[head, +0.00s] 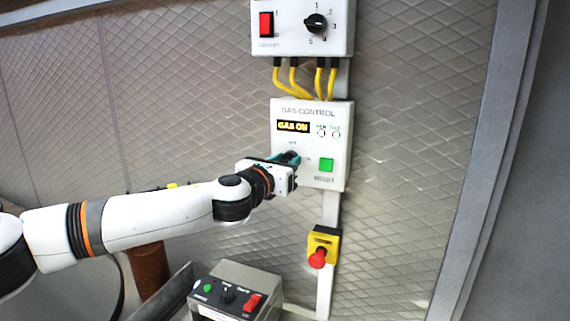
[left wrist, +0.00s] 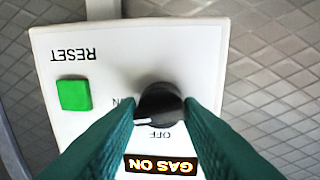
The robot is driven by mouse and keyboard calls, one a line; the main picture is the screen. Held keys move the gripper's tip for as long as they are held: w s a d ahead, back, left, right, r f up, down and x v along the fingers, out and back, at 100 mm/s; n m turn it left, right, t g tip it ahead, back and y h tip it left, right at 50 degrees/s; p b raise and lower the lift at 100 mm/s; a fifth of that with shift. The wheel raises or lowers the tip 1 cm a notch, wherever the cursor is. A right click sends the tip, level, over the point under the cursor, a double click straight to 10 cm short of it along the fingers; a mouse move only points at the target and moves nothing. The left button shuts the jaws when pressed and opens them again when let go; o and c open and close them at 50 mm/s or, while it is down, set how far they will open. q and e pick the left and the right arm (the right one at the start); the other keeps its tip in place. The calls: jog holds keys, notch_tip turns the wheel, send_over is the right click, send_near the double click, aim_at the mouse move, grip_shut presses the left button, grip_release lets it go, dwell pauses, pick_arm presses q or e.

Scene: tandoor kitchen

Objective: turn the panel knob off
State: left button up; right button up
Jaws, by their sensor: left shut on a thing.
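The gas control panel (head: 335,118) is a white box on the wall, and its lit display reads GAS ON. Its black round knob (left wrist: 160,103) shows in the left wrist view, where the panel appears upside down. The knob's white pointer line lies between the ON and OFF labels, at the lower left of the knob in that view. My left gripper (head: 287,157) is at the panel with its teal fingers on both sides of the knob, shut on it. In the head view the fingers mostly hide the knob. My right gripper is out of view.
A green reset button (head: 326,165) is beside the knob. Above is another switch box (head: 335,42) with yellow cables (head: 294,78). Below are a red emergency stop button (head: 318,258) on a yellow box and a grey control box (head: 237,291). The wall right of the panel is clear.

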pick_arm(q)
jog(key=n+b, duration=0.1)
jog(key=n, duration=0.3)
jog(key=shift+f+n, duration=0.1)
jog(key=shift+n, duration=0.2)
jog(key=shift+f+n+t+y+b, duration=0.2)
jog(key=shift+n+b, duration=0.55)
jog(key=shift+n, duration=2.2)
jog(key=shift+n+t+y+b, duration=0.2)
jog(key=shift+n+t+b, duration=0.35)
jog(key=shift+n, duration=2.4)
jog(key=o, duration=0.9)
jog(key=shift+a, duration=0.1)
jog(key=shift+o, duration=0.2)
